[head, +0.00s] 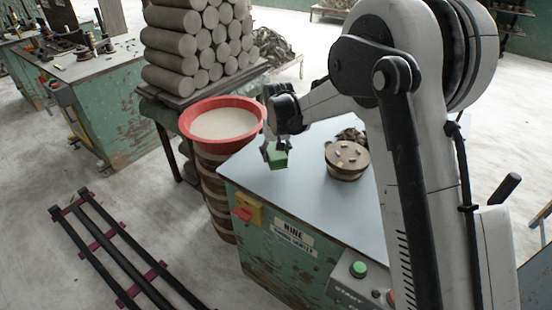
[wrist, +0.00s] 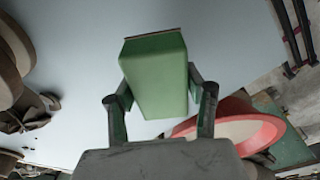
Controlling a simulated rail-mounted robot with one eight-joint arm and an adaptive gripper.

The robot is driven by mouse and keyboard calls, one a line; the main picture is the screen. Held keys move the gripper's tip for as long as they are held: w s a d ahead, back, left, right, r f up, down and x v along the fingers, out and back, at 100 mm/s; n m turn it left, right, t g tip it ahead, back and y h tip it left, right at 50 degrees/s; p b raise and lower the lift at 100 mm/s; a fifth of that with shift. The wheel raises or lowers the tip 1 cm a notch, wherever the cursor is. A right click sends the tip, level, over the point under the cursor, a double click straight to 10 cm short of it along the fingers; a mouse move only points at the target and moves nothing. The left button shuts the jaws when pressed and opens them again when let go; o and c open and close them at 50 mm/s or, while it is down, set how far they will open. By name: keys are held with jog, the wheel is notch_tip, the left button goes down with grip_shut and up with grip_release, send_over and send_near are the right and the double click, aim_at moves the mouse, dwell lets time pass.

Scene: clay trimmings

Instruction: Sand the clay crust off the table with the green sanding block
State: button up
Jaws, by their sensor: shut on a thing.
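My gripper (head: 275,150) is shut on the green sanding block (head: 278,158), over the left part of the blue-grey table (head: 300,195). In the wrist view the block (wrist: 155,75) sits between the two dark fingers of my gripper (wrist: 158,92), with a thin brown layer along its far edge. I cannot tell whether the block touches the table or hangs just above it. I cannot make out any clay crust on the visible tabletop; my arm hides part of the table on the right.
A round wooden tub (head: 347,158) with small pieces on top stands on the table, with a dark crumpled heap (head: 352,136) behind it. A red basin (head: 222,122) of pale material stands beside the table's left edge. Stacked clay cylinders (head: 195,45) rise behind. The table's front part is clear.

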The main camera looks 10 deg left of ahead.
jog(key=shift+r+p, duration=1.05)
jog(key=shift+r, duration=1.75)
